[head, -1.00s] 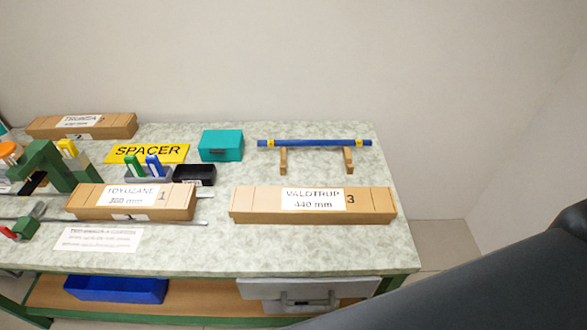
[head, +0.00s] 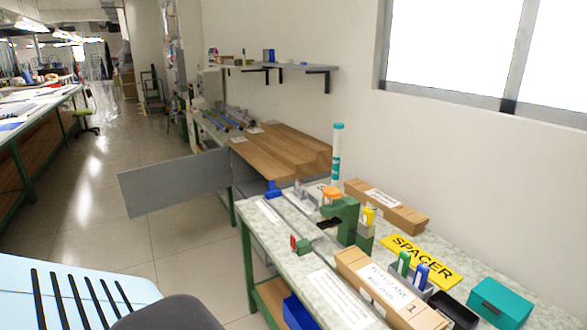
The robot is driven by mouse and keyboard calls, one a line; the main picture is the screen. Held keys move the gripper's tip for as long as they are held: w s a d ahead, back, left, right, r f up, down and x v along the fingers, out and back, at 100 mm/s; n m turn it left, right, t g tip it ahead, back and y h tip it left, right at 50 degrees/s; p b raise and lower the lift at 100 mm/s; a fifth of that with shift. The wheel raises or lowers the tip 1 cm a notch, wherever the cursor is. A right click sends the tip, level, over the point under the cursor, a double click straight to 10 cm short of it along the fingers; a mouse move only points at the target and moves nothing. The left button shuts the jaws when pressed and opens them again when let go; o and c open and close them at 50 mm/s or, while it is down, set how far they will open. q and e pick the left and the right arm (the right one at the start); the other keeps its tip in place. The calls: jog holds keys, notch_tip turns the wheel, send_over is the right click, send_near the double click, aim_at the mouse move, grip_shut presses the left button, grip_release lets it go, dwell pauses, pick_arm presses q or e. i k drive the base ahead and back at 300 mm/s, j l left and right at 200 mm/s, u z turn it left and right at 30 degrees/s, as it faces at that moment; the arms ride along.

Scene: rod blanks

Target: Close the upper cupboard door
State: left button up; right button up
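A flat grey door panel (head: 175,183) stands swung open into the aisle, beside the wood-topped bench. It looks like a cupboard door. Its far-right edge meets the grey cupboard body (head: 246,180) below the wooden top, which is mostly hidden behind the green-legged table. I cannot tell from this view whether it is the upper door or whether another door is below it. Neither of my grippers is in view.
The green-framed table (head: 290,235) with cartons, a green clamp (head: 343,215) and a yellow SPACER sign (head: 420,260) stands at right. The wooden worktop (head: 280,147) lies behind it. Tiled floor (head: 110,235) is clear in front of the door. A long bench stands at far left.

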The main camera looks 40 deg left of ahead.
aim_at(149, 189)
jog(key=k+j+z, duration=0.1)
jog(key=j+z, duration=0.15)
jog(key=j, duration=5.05)
jog(key=k+j, duration=0.1)
jog(key=j, duration=0.35)
jog(key=k+j, duration=0.1)
jog(key=j, duration=0.35)
jog(key=j+z, duration=0.1)
jog(key=j, duration=0.35)
jog(key=k+j, duration=0.2)
jog(key=j, duration=0.25)
